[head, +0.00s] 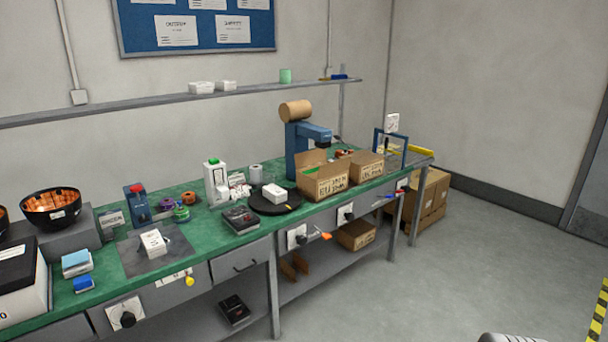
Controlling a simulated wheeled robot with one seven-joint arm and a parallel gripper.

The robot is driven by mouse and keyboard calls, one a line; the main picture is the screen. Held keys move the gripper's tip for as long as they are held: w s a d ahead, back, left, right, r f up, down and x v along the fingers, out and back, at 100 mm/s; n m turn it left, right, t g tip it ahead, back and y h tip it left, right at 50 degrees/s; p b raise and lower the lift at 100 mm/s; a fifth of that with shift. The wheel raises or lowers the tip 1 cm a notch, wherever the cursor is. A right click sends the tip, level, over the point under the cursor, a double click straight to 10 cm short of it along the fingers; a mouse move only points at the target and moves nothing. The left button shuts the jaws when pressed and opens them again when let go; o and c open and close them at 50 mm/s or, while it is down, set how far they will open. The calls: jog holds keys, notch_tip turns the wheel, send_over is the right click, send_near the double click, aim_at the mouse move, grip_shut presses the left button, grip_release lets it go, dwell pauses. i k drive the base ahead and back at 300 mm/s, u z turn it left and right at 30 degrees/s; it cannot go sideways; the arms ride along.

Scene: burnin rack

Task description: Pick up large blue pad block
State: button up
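A larger pad block (76,263) with a light blue top and white sides lies on the green bench mat at the left. It is just right of a white box with a dark lid. A smaller, deeper blue block (83,285) lies in front of it, closer to the bench's front edge. My gripper is not in view. A pale rounded part at the bottom edge, right of centre, is cut off, and I cannot tell what it is.
The white box (38,288) stands left of the pads, and a grey riser with a black bowl (52,207) stands behind. A grey mat with a white block (153,242) lies to the right. Knobs stick out along the bench front. The floor (440,280) at right is clear.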

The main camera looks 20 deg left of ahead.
aim_at(84, 283)
jog(key=u, duration=0.4)
jog(key=i, duration=1.05)
jog(key=u, duration=1.55)
jog(key=i, duration=0.85)
jog(key=u, duration=1.7)
jog(key=i, duration=1.7)
jog(key=u, duration=0.25)
